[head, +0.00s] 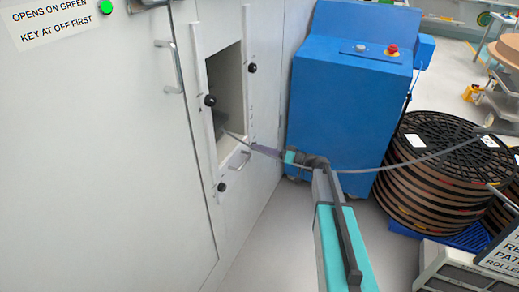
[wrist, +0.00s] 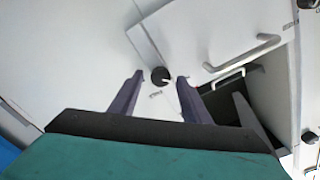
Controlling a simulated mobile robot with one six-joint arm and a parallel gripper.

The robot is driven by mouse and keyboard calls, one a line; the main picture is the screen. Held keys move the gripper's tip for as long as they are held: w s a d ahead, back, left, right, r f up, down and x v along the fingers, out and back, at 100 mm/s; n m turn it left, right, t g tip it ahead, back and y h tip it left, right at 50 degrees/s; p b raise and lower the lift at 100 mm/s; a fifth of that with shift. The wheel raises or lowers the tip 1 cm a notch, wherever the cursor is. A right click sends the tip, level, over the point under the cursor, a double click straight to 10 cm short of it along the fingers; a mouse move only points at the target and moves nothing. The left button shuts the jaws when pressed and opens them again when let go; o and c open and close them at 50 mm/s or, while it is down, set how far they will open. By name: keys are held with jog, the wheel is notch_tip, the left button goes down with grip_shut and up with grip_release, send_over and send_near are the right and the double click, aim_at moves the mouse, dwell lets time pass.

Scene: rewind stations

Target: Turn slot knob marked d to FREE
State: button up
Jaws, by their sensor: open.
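A round black knob (wrist: 160,76) with a pale mark on its face sits on a white panel, in the middle of the wrist view. The small lettering beside it is too small to read, so I cannot tell whether it is knob d or where it points. My gripper (wrist: 161,82) is open, with one dark purple finger on each side of the knob in that view. I cannot tell whether the fingers touch it. In the head view my gripper (head: 262,150) is at the lower right of the panel opening, hiding what is close behind it.
Other black knobs show on the panel at upper right (head: 252,68), left (head: 210,100) and lower left (head: 222,187). A drawer handle (head: 239,160) is close to my gripper. A blue cabinet (head: 345,100) and cable reels (head: 430,165) stand to the right.

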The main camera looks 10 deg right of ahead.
jog(key=shift+w+a, duration=0.3)
jog(key=shift+a, duration=0.15)
jog(key=c, duration=0.9)
jog(key=shift+a, duration=0.25)
jog(key=shift+c, duration=0.7)
jog(key=shift+d, duration=0.25)
